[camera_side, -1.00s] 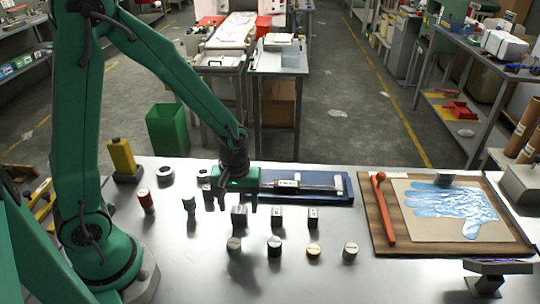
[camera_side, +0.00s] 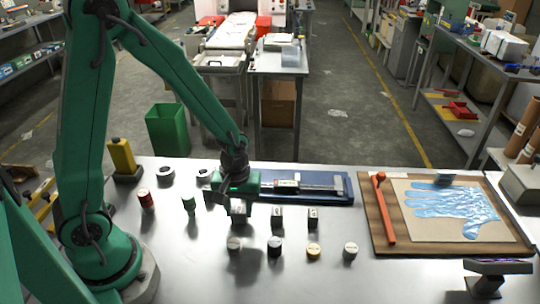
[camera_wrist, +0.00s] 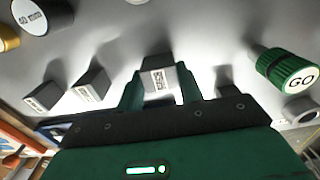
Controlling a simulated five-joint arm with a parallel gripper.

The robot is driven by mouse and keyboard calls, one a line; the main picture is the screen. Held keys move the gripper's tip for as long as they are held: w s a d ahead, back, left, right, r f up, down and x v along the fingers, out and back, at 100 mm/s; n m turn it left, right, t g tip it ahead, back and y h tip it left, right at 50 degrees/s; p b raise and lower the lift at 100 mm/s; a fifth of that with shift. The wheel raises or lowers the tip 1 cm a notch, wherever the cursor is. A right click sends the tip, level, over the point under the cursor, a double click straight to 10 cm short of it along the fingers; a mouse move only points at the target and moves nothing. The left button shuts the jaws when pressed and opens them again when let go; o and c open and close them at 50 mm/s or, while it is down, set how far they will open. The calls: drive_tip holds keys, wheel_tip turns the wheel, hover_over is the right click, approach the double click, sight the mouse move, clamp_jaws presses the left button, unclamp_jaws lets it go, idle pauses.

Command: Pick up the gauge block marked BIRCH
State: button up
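My gripper (camera_wrist: 159,82) points down over the leftmost of three small dark blocks with pale label faces. That block (camera_wrist: 157,76) lies between my two fingers in the wrist view, with a finger close along each side. I cannot tell whether the fingers press on it. In the side view my gripper (camera_side: 236,199) partly covers this block (camera_side: 239,216), which seems to stand on the bench. The middle block (camera_side: 276,217) and the right block (camera_side: 313,217) stand beside it. In the wrist view their labels, like the first, are too small and blurred to read.
Several round pieces stand in front of the blocks, including a black cylinder (camera_side: 274,247). A green GO gauge (camera_wrist: 287,70) stands left of the blocks in the side view. A blue tray (camera_side: 346,191) with a caliper lies behind. A wooden board (camera_side: 376,242) is at right.

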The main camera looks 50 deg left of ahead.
sight(239, 209)
drive_tip(key=shift+c, duration=0.7)
drive_tip(key=shift+r, duration=0.1)
drive_tip(key=shift+r, duration=1.85)
drive_tip(key=s+d+r, duration=0.6)
drive_tip(key=d+r, duration=0.1)
drive_tip(key=d, duration=0.2)
drive_tip(key=shift+s+d, duration=0.3)
drive_tip(key=shift+s, duration=0.05)
drive_tip(key=shift+w, duration=0.1)
